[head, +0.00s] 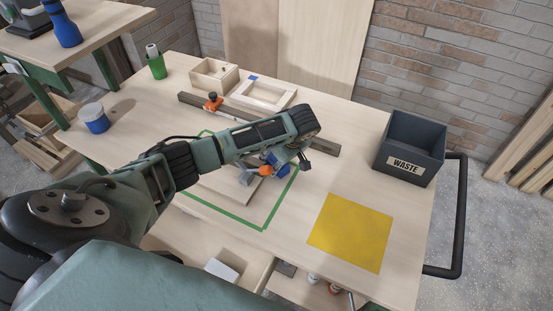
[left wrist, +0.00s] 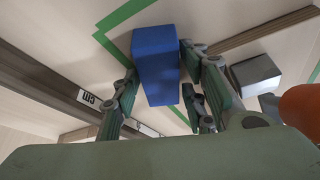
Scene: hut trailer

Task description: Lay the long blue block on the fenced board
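The long blue block (left wrist: 156,62) stands between the fingers of my left gripper (left wrist: 165,100) in the left wrist view, with a finger close against each side. In the head view my left gripper (head: 289,165) reaches across the table, and part of the blue block (head: 283,172) shows just below it. The pale board (head: 230,190) lies inside a green tape outline, partly hidden under my left arm. A grey piece (head: 246,178) and an orange knob (head: 266,170) are beside the gripper. My right gripper is out of view.
A dark beam (head: 323,148) runs behind the gripper. A yellow square (head: 350,232) and the WASTE bin (head: 410,147) are to the right. Wooden trays (head: 264,95), a green cup (head: 156,67) and a blue-white pot (head: 94,118) stand farther back.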

